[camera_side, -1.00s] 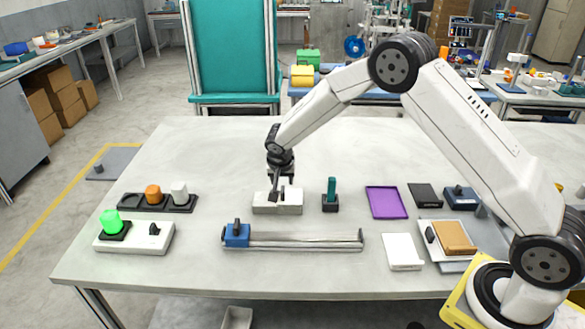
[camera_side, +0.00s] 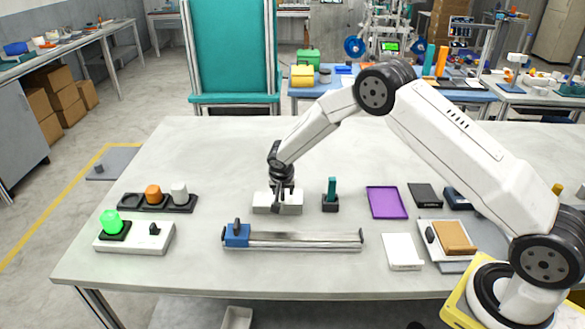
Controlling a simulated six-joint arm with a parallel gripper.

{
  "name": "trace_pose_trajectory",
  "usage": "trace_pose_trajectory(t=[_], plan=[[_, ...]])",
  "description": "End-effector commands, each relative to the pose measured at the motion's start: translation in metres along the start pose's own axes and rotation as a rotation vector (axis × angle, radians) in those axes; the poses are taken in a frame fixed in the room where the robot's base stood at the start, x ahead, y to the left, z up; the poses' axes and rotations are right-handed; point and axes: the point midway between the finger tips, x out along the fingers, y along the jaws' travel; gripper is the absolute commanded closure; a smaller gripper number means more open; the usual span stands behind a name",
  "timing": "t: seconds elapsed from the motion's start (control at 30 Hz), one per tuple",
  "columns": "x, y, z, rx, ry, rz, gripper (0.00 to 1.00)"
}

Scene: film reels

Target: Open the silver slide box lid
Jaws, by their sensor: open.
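A small light grey, silver-looking box (camera_side: 292,203) sits near the middle of the table. I take it for the slide box; its lid looks closed, though my gripper hides part of its top. My gripper (camera_side: 281,204) points down at the box's left-middle part, with its dark fingers open. The fingertips overlap the box in this view, and I cannot tell whether they touch it.
A rail with a blue block (camera_side: 237,235) lies in front of the box. A dark stand with a green peg (camera_side: 331,190) is close on the right. A purple tray (camera_side: 387,202) and a white block (camera_side: 402,251) lie farther right. A green-lamp panel (camera_side: 135,240) is at left.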

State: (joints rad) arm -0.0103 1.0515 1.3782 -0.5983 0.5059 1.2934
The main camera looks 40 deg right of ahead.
Motion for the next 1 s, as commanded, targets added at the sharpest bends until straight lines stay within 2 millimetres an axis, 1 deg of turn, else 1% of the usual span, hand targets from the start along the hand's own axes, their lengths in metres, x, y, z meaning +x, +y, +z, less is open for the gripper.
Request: trace_pose_trajectory(t=[0.03,0.07,0.1,0.2,1.0], plan=[[0.0,0.0,0.0,0.0,0.0,0.0,0.49],[0.0,0.0,0.0,0.0,0.0,0.0,0.58],[-0.0001,0.0,0.0001,0.0,0.0,0.0,0.71],[-0.0001,0.0,0.0001,0.0,0.0,0.0,1.0],[-0.0003,-0.0001,0.0003,0.0,-0.001,0.0,1.0]])
